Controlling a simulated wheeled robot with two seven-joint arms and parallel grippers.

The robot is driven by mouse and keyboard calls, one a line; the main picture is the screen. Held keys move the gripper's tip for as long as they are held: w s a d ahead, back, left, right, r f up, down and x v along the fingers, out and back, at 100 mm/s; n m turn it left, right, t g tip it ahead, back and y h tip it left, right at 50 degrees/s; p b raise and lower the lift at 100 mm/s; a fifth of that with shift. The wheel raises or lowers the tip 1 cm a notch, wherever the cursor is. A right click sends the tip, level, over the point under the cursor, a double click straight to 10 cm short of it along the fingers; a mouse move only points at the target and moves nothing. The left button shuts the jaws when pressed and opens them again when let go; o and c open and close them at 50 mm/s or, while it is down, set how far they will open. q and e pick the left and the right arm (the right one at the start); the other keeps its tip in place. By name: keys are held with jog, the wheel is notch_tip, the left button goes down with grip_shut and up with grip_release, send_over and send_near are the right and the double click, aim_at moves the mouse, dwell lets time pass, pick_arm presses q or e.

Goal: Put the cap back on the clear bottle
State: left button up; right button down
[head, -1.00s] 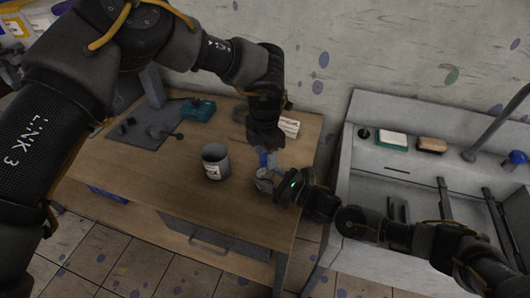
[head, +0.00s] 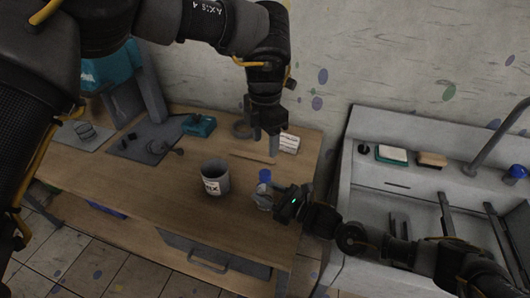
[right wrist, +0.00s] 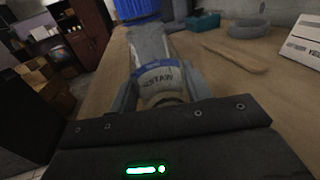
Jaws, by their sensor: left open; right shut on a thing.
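The clear bottle (head: 262,194) stands near the right end of the wooden table, with the blue cap (head: 265,175) on its top. In the right wrist view the bottle (right wrist: 151,46) carries a label, and the blue cap (right wrist: 137,9) sits at its neck, cut by the top edge. I cannot tell how tightly the cap is seated. My right gripper (head: 272,199) is shut around the bottle's body from the right. My left gripper (head: 270,146) is open and empty, pointing down behind and above the cap, clear of it.
A grey mug (head: 215,178) stands left of the bottle. A wooden stick (head: 252,157), a small white box (head: 289,144), a dark ring (head: 242,130) and a teal box (head: 199,125) lie towards the back. A sink (head: 375,217) adjoins at right. The table's front middle is clear.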

pick_arm(q)
jog(key=shift+r, duration=0.65)
pick_arm(e)
jog(key=c, duration=0.6)
grip_release()
jog(key=b+v, duration=0.3)
jog(key=v, duration=0.6)
jog(key=shift+s+d+f, duration=0.2)
jog(key=shift+d, duration=0.2)
pick_arm(q)
jog(key=shift+f, duration=1.6)
pick_arm(e)
jog(key=shift+s+d+r, duration=0.15)
jog(key=shift+s+d, duration=0.15)
jog(key=shift+d, duration=0.1)
pick_arm(q)
jog(key=shift+s+f, duration=0.1)
